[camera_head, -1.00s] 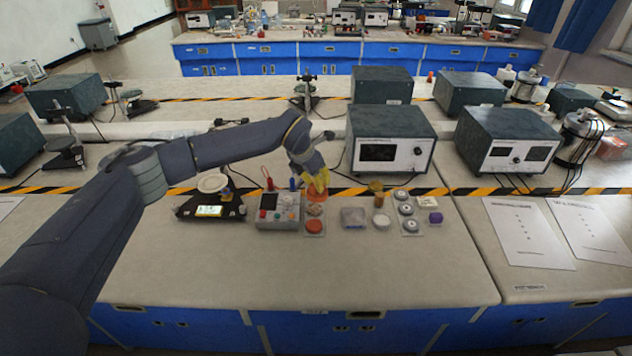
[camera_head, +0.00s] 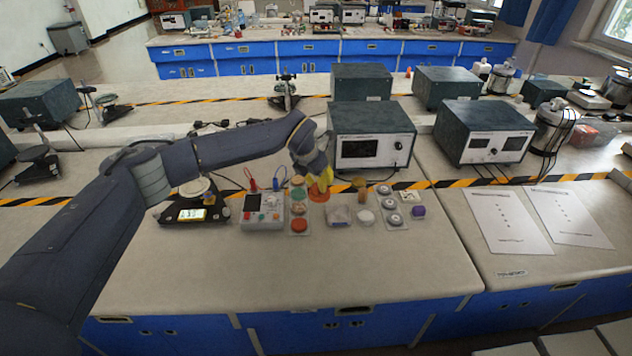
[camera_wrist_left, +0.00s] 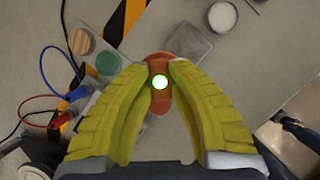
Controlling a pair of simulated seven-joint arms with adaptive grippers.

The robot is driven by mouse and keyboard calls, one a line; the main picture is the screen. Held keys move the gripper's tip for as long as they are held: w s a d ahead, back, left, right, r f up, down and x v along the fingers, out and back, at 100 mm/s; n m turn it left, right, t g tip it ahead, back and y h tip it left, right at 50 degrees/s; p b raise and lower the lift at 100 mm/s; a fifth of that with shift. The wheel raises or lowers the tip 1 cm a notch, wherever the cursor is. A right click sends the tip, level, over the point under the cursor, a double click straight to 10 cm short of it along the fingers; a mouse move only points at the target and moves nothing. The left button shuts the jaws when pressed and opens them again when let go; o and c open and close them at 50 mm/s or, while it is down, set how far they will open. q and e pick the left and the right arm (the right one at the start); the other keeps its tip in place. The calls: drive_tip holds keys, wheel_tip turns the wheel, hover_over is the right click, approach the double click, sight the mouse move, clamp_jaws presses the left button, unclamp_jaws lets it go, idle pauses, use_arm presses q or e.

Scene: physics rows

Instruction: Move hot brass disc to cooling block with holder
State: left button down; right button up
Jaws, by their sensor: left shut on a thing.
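My left gripper (camera_head: 321,184) is shut on an orange-red piece (camera_wrist_left: 158,57), gripped between its yellow fingers. A bright white spot with a green edge shows on the piece. I cannot tell whether this is the brass disc or its holder. In the head view the orange piece (camera_head: 318,196) is between a tray of coloured discs (camera_head: 299,214) and a grey, square block (camera_head: 340,215). The block also shows in the wrist view (camera_wrist_left: 188,42), just beyond the fingertips. I cannot tell whether it is the cooling block. My right gripper is not in view.
Left of the tray stands a control box (camera_head: 262,211), with red and blue leads. To the right are a pale round dish (camera_head: 366,216), a brass-coloured cylinder (camera_head: 361,190), a tray of metal weights (camera_head: 390,207) and a purple piece (camera_head: 418,211). The bench front is clear.

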use_arm(q)
drive_tip(key=shift+d, duration=0.15)
drive_tip(key=shift+d, duration=2.85)
drive_tip(key=shift+d, duration=0.15)
drive_tip(key=shift+f, duration=0.15)
drive_tip(key=shift+f, duration=2.4)
drive_tip(key=shift+s+f, duration=0.15)
drive_tip(key=shift+f, duration=0.7)
idle(0.8)
drive_tip(key=shift+r, duration=0.15)
